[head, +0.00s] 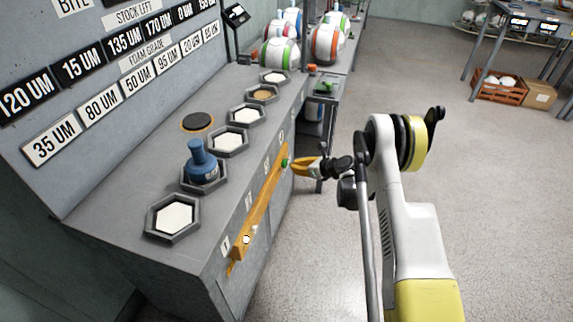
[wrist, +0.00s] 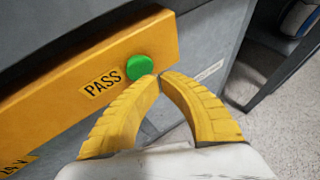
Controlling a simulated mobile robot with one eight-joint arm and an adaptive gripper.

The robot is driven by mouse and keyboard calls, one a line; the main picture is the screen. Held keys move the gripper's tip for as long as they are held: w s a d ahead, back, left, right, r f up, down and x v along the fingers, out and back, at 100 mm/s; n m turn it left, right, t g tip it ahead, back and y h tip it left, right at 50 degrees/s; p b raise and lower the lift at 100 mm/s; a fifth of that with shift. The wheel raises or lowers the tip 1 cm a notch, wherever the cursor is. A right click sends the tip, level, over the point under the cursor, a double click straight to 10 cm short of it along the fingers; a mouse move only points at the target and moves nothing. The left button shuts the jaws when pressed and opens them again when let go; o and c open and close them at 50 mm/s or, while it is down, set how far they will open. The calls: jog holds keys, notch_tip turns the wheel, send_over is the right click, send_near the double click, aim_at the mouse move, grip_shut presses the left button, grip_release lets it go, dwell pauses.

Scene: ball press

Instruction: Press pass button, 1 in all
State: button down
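The green pass button (wrist: 139,68) is a round knob on the yellow bar (wrist: 60,100), just right of the black-lettered PASS label (wrist: 102,84). In the head view the button (head: 284,163) shows small at the far end of the yellow bar (head: 262,200) on the bench front. My gripper (wrist: 160,76) has two yellow fingers whose tips come together just right of the button. The fingers look shut with nothing between them. In the head view my gripper (head: 296,165) is close beside the button. I cannot tell whether the tips touch it.
The grey bench (head: 120,175) carries several hexagonal holders and a blue handled piece (head: 202,165) in one. A small side table (head: 325,90) stands just beyond the bar's far end. The floor (head: 480,180) to the right is open. A crate (head: 495,88) stands at the back.

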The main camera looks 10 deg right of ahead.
jog(key=shift+w+a, duration=0.1)
jog(key=shift+a, duration=0.05)
jog(key=shift+w+a, duration=0.15)
jog(key=shift+a, duration=0.05)
jog(key=shift+w+a, duration=0.2)
jog(key=shift+a, duration=0.25)
dwell(0.8)
jog(key=shift+d, duration=0.15)
jog(key=shift+s+d, duration=0.45)
jog(key=shift+d, duration=0.2)
jog(key=shift+s+d, duration=0.4)
jog(key=shift+d, duration=0.3)
jog(key=shift+s+d, duration=0.45)
jog(key=shift+d, duration=0.3)
jog(key=shift+s+d, duration=0.4)
jog(key=shift+d, duration=0.3)
